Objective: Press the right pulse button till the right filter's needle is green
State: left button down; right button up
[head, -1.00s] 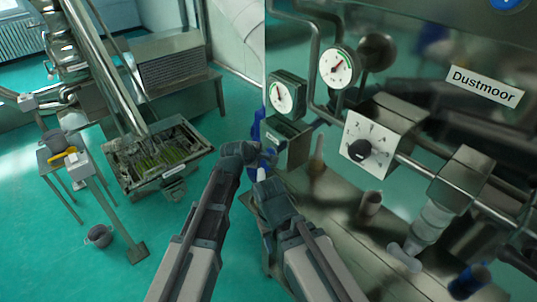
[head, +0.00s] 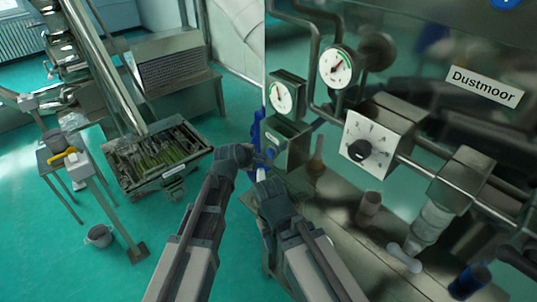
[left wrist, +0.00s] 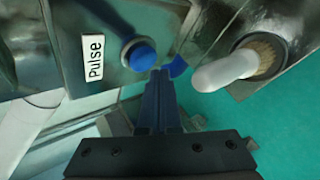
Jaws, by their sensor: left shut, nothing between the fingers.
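A blue round button (left wrist: 143,57) beside a "Pulse" label (left wrist: 93,57) sits on a metal box in the left wrist view. My left gripper (left wrist: 160,75) is shut and empty, its tips right by the button's lower edge; I cannot tell whether they touch. In the head view the left gripper (head: 268,156) is beside the metal box (head: 288,142) under the gauges. The left gauge (head: 281,97) is lower. My right gripper (head: 262,181) is close below the left one, its fingers unclear.
A brush (head: 317,157) and a cup (head: 369,204) are on the metal bench.

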pick_arm(q)
jog(key=s+a, duration=0.1)
jog(key=a, duration=0.1)
jog(key=s+a, duration=0.2)
dwell(0.4)
dwell(0.6)
jog(key=s+a+f+m+g+y, duration=0.35)
jog(key=s+a+m, duration=0.4)
jog(key=s, duration=0.25)
jog(key=s+a+f+m+g+y, duration=0.2)
jog(key=s+a+f+m+g, duration=0.2)
jog(key=s+a+m, duration=0.45)
jog(key=s+d+f+m+b, duration=0.1)
jog(key=s+d+f+b, duration=0.2)
jog(key=d+f+b, duration=0.2)
jog(key=s+d+f+m+g+b, duration=0.1)
jog(key=s+d+f+b, duration=0.2)
jog(key=d+f+b, duration=0.2)
jog(key=shift+s+d+y, duration=0.2)
jog(key=shift+d+y, duration=0.15)
jog(key=shift+d, duration=0.25)
pick_arm(e)
notch_tip(320, 180, down, 10)
grip_shut()
